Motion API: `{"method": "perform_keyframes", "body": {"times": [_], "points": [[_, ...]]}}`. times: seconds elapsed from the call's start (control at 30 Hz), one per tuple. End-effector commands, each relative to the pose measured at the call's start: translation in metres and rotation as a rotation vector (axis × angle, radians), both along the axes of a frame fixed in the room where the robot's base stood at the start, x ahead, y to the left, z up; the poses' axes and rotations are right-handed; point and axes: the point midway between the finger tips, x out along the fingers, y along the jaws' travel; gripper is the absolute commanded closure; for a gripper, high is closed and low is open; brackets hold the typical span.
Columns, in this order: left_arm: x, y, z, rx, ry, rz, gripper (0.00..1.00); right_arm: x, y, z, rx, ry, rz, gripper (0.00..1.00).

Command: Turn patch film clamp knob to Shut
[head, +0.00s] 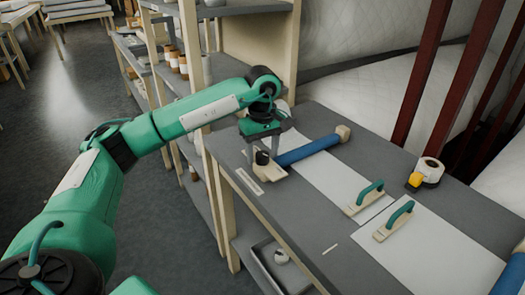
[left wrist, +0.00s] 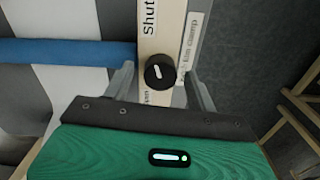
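The patch film clamp knob (left wrist: 160,71) is a black round knob with a white pointer mark, on a pale wooden block (head: 268,173) at the near end of a blue roll (head: 309,150). In the left wrist view, "Shut" is printed above the knob and a partly hidden "Open" below it. The pointer looks slanted; which word it favours is hard to tell. The knob also shows in the head view (head: 262,158). My left gripper (head: 264,150) is open over it, one finger on each side, with gaps visible. My right gripper is out of view.
A white sheet (head: 325,172) lies on the grey bench, with two green-handled wooden tools (head: 369,195) to the right. A tape roll (head: 428,172) and yellow item are farther right. Shelving stands behind my left arm; a grey tray (head: 275,262) sits below the bench top.

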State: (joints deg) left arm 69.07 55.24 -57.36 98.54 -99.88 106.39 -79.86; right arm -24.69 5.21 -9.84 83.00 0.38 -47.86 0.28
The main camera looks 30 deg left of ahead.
Motion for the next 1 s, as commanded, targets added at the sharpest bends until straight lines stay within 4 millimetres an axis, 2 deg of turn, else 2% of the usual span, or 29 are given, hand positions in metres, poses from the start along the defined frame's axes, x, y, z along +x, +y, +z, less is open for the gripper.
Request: {"method": "perform_keyframes", "body": {"times": [0.17, 0.27, 0.37, 0.63, 0.7, 1.0], "points": [[0.0, 0.0, 0.002, 0.0, 0.001, 0.0, 0.42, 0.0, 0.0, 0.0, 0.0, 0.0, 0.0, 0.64], [0.0, 0.0, 0.011, 0.0, 0.0, 0.0, 0.42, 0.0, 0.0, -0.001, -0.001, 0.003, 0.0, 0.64], [0.0, 0.0, 0.029, 0.0, -0.002, 0.0, 0.42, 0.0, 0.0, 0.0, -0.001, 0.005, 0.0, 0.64], [0.0, 0.0, 0.094, 0.001, -0.003, 0.001, 0.42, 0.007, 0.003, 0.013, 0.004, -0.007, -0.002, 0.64], [0.0, 0.0, 0.104, 0.001, -0.003, 0.001, 0.42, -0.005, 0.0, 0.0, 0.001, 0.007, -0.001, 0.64], [0.0, 0.0, 0.133, 0.0, -0.001, 0.001, 0.42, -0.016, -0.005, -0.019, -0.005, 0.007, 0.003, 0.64]]}}
